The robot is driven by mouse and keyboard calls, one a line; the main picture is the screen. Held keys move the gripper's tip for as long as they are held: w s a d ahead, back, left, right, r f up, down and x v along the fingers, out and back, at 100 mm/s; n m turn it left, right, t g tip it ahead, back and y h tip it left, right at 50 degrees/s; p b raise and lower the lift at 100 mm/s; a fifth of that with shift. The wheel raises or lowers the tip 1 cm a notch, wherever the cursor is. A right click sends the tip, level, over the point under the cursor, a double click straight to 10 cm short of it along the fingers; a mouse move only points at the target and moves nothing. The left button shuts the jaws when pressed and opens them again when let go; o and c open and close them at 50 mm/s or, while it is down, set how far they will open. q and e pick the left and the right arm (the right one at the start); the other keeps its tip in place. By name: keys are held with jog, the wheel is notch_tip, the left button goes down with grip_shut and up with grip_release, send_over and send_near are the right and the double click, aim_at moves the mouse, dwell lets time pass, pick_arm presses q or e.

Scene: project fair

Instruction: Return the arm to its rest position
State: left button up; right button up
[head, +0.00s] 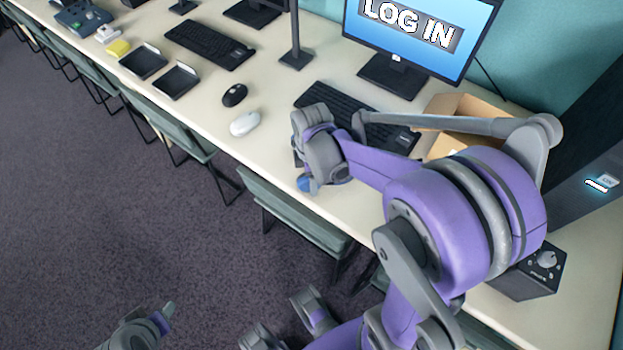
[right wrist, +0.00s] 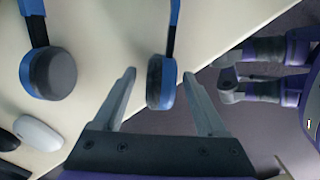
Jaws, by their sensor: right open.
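My right arm (head: 465,220) reaches over the desk, its hand above the desk's front edge. In the right wrist view my right gripper (right wrist: 159,74) is open, with one finger on each side of a blue and dark grey ear cup (right wrist: 158,92) of a headset. The fingers look apart from the cup. The headset's other cup (right wrist: 52,73) is to the left. In the head view only a bit of blue cup (head: 305,184) shows below the hand; the rest is hidden. Part of my left arm's end (head: 140,332) shows at the bottom left; its jaw opening is unclear.
The long desk (head: 205,107) carries a monitor (head: 420,38), keyboards (head: 210,44), a white mouse (head: 244,124), a black mouse (head: 234,95), black trays (head: 176,81), an open cardboard box (head: 470,104) and a black speaker (head: 530,278). Chairs (head: 290,212) line the front edge. Floor at left is clear.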

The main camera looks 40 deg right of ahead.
notch_tip(320, 180, up, 9)
jog(key=shift+p, duration=0.7)
jog(key=shift+a, duration=0.1)
jog(key=s+a+r+m+t+p, duration=0.5)
jog(key=a+m, duration=0.4)
jog(key=m, duration=0.3)
jog(key=shift+s+a+r+p, duration=0.35)
jog(key=shift+s+r+p, duration=0.45)
jog(key=shift+s, duration=0.4)
